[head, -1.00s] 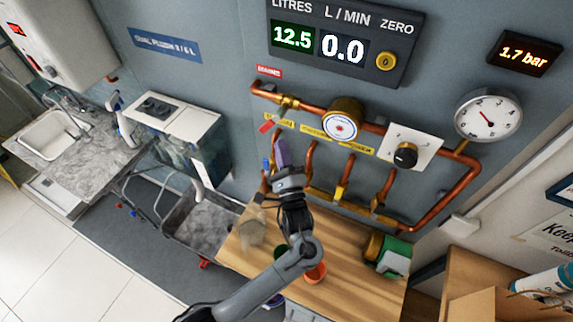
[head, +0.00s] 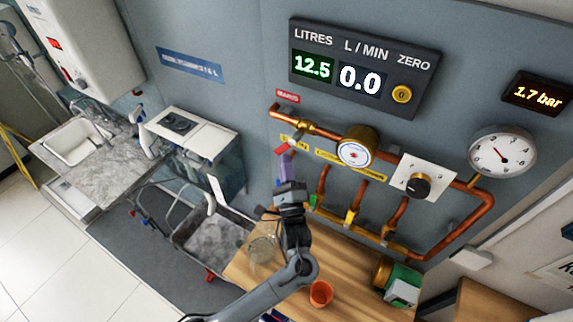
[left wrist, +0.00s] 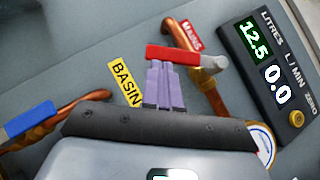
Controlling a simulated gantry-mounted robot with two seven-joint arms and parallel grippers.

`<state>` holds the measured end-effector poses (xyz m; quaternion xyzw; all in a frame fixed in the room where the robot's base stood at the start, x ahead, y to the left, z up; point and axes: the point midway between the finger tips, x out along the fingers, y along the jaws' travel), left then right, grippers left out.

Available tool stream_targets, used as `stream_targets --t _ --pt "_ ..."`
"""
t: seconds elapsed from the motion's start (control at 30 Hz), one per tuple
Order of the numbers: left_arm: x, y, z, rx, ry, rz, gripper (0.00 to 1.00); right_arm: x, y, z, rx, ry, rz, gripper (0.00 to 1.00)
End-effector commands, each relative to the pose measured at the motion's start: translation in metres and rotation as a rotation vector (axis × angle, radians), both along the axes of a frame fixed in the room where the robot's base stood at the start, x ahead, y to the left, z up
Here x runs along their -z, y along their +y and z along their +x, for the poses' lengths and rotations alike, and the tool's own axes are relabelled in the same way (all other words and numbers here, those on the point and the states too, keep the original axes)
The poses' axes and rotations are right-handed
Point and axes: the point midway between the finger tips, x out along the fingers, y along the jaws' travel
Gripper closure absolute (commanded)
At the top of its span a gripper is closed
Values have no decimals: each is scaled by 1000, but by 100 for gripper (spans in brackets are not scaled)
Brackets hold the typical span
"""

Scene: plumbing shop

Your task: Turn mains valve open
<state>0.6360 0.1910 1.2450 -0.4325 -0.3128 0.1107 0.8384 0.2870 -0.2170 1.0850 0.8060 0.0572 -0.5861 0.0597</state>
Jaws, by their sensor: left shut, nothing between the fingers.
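The mains valve (head: 303,127) is brass, on the copper pipe below the red MAINS label (head: 288,97). Its red lever (head: 282,149) sticks out to the lower left, crosswise to the pipe. In the left wrist view the red lever (left wrist: 186,56) lies just beyond my fingertips, and the label (left wrist: 191,38) is above it. My left gripper (head: 286,158) is shut and empty, its purple fingers pointing up at the lever. In the left wrist view the gripper's tips (left wrist: 160,68) overlap the lever's lower edge; I cannot tell whether they touch. My right gripper is not in view.
A round meter (head: 356,149), a dial box (head: 419,184) and a gauge (head: 502,152) sit along the pipework. The display (head: 365,68) reads 12.5 litres and 0.0 L/min. A blue-handled valve (left wrist: 28,118) is close at left. An orange cup (head: 320,293) stands on the bench.

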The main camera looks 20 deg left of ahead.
Motion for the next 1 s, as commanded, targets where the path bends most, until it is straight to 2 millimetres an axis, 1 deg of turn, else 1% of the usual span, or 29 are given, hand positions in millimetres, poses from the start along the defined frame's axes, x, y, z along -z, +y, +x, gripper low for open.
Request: stream_targets --t 0.57,0.77,1.0 --pt "-4 10 2 -1 -16 106 100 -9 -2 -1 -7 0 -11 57" --pt "-8 19 3 -2 -31 215 100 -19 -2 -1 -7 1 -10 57" --pt "-18 35 5 -1 -60 424 100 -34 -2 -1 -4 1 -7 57"
